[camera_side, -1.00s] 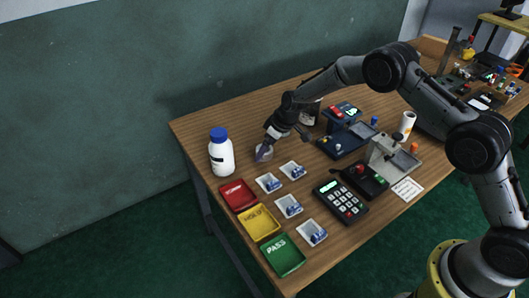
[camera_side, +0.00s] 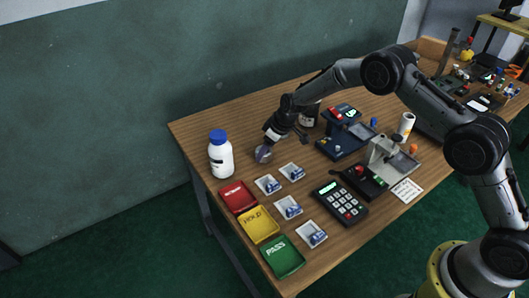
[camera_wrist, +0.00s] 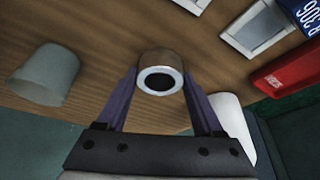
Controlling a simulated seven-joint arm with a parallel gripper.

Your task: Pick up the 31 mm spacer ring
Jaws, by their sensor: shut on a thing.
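In the side view my gripper (camera_side: 265,150) points down over the left part of the wooden table, between the white bottle and the small white trays. The ring shows there only as a small greyish round shape (camera_side: 262,154) at the fingertips. I cannot tell whether it touches the table.
A white bottle with a blue cap (camera_side: 220,154) stands close left. Small white trays (camera_side: 280,187), red (camera_side: 238,196), yellow (camera_side: 258,223) and green (camera_side: 282,256) bins lie nearer. Devices (camera_side: 345,140) stand right. A translucent cup (camera_wrist: 45,75) shows in the wrist view.

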